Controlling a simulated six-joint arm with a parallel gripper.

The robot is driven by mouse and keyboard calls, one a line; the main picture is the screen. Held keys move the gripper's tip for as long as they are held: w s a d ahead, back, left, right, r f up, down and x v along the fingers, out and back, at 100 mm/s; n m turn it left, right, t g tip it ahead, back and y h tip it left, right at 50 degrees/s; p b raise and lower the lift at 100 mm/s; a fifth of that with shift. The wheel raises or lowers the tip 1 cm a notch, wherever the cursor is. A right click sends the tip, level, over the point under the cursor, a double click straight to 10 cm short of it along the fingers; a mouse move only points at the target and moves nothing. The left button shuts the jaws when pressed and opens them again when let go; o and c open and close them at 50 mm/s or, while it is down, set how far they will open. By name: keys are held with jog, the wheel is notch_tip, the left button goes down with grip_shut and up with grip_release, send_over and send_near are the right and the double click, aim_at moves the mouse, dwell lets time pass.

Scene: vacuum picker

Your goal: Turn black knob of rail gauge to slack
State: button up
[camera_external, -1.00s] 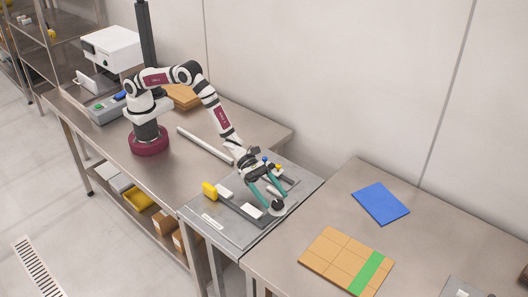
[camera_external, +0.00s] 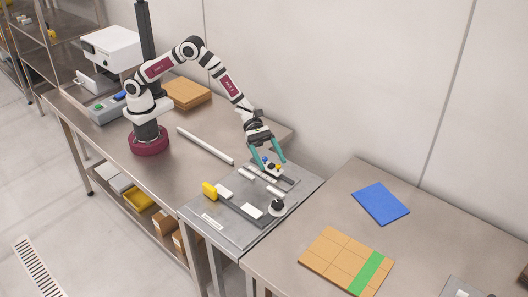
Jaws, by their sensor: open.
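The rail gauge is a grey plate fixture (camera_external: 228,224) on the small metal table between two benches, with pale blocks, a dark rail and a yellow piece (camera_external: 210,190) on it. A black round knob (camera_external: 277,206) stands at the plate's right front side. My gripper (camera_external: 272,171) has teal fingers and is open. It is above and behind the knob, apart from it, over the back part of the plate. Its fingers are around or in front of a small block with blue and yellow parts (camera_external: 271,166); I cannot tell whether they touch it.
A blue sheet (camera_external: 381,204) and a cardboard-coloured board with a green strip (camera_external: 340,259) lie on the right bench. A white bar (camera_external: 205,145) lies on the left bench. Brown boards (camera_external: 188,93) are stacked behind my arm.

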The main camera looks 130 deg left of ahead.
jog(key=m+g+h, duration=0.2)
send_near(277, 202)
jog(key=x, duration=0.7)
jog(key=shift+w+d+f, duration=0.15)
jog(key=shift+w+f, duration=0.05)
jog(key=shift+w, duration=0.1)
grip_shut()
jog(key=shift+s+d+r+n+t+y, duration=0.1)
jog(key=shift+d+n+t+y, duration=0.25)
jog(key=shift+n+t+y, duration=0.4)
jog(key=shift+s+d+n+t+y, duration=0.1)
jog(key=shift+n+t+y, duration=0.15)
jog(key=shift+n+y, duration=0.6)
jog(key=shift+s+d+n+t+y, duration=0.1)
jog(key=shift+n+t+y, duration=0.1)
jog(key=shift+n+y, duration=0.55)
grip_release()
